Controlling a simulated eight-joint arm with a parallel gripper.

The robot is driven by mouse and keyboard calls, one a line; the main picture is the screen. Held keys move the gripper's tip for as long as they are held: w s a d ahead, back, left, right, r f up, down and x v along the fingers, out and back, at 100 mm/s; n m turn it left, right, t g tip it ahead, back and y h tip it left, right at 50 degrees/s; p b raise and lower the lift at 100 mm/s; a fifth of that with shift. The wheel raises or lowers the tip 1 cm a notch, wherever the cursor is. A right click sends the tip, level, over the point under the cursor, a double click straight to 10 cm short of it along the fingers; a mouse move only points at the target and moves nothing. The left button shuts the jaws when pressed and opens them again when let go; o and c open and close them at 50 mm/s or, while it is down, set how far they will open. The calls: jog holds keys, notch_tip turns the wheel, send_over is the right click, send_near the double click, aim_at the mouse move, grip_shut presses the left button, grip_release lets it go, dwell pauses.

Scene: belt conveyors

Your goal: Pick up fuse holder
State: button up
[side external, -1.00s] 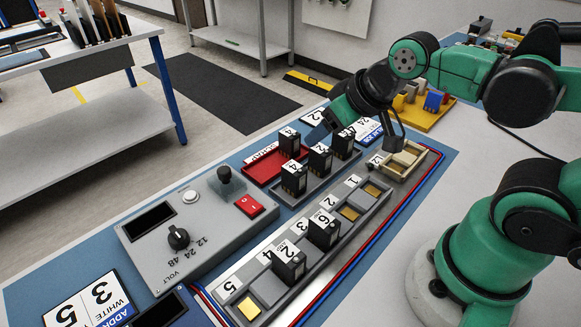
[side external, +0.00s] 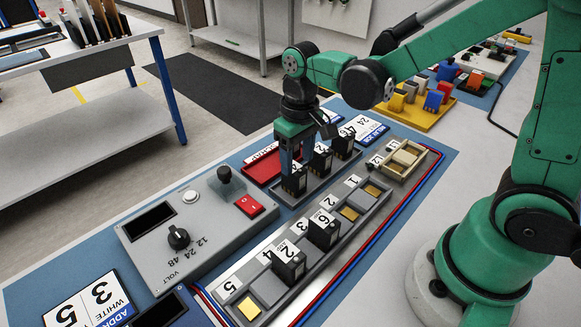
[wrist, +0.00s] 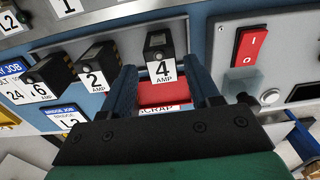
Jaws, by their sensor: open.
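Several black fuse holders with white number labels stand in a grey tray (side external: 318,187). The nearest one, a 4 AMP holder (side external: 294,181), is directly under my gripper (side external: 296,163). In the wrist view the 4 AMP holder (wrist: 160,62) shows in the gap between my two blue fingers (wrist: 161,82), which are open. The fingers appear around or just above it; contact cannot be told. A 2 AMP holder (wrist: 96,68) and a 6 AMP holder (wrist: 43,76) stand to its left. My gripper hides part of the red scrap tray (side external: 258,168).
A long grey fuse rail (side external: 268,293) with two seated holders lies in front. A grey voltage panel (side external: 155,233) with knob and red switch stands left. A beige box (side external: 399,160) stands right, and a yellow tray (side external: 420,117) lies behind it.

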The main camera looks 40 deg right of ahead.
aim_at(296, 169)
jog(key=shift+f, duration=3.05)
jog(key=shift+w, duration=0.1)
grip_shut()
